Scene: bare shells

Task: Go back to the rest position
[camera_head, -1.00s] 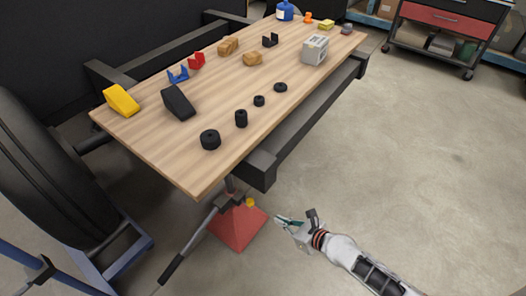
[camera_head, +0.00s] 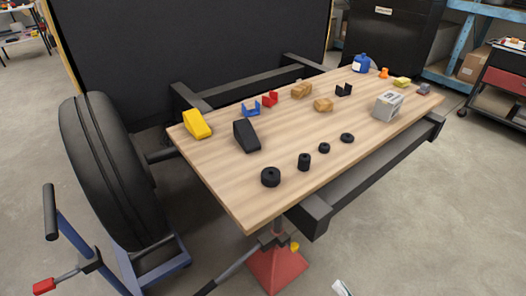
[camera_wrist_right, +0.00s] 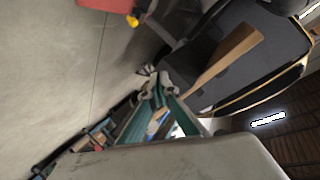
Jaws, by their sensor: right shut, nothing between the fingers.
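My right gripper (camera_wrist_right: 148,73) shows in the right wrist view with its fingers shut and nothing between them. In the head view only a small pale piece of it (camera_head: 342,288) shows at the bottom edge, beside the red stand and below the table, apart from both. My left gripper is in neither view. The wooden table (camera_head: 235,190) stands in the middle of the head view, and its wooden edge also shows in the right wrist view (camera_wrist_right: 228,58).
The red stand (camera_head: 277,270) is under the near table corner. A large black tyre (camera_head: 112,165) stands left. Black wheels (camera_head: 271,177), a yellow wedge (camera_head: 197,124), a black wedge (camera_head: 246,135) and a grey box (camera_head: 388,105) lie on the table.

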